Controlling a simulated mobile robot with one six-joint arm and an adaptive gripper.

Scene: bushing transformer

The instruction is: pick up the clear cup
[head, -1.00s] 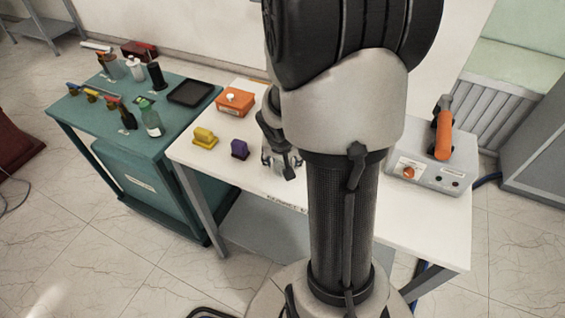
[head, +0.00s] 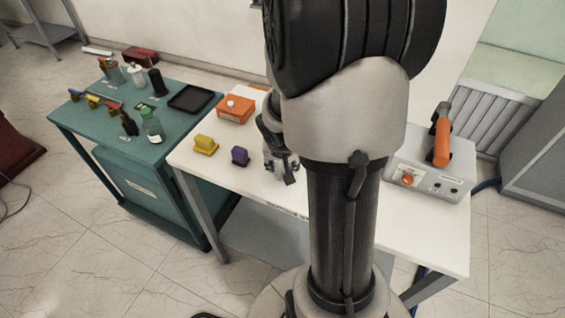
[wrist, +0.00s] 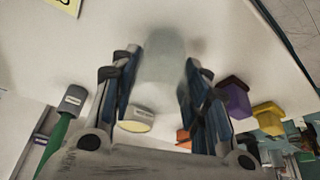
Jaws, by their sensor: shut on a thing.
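The clear cup (wrist: 163,62) is in the wrist view, faint and see-through, between the two fingers of my gripper (wrist: 161,68). The fingers have dark blue inner pads and are closed on the cup's sides. In the head view my gripper (head: 281,172) is low over the white table, just right of the purple block (head: 240,156). My own arm hides part of it there, and the cup's outline is too small and pale to make out.
A yellow block (head: 205,145) and an orange box (head: 236,109) stand left of my gripper on the white table (head: 225,178). A grey box with an orange handle (head: 441,146) is at right. Bottles crowd the teal table (head: 85,125).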

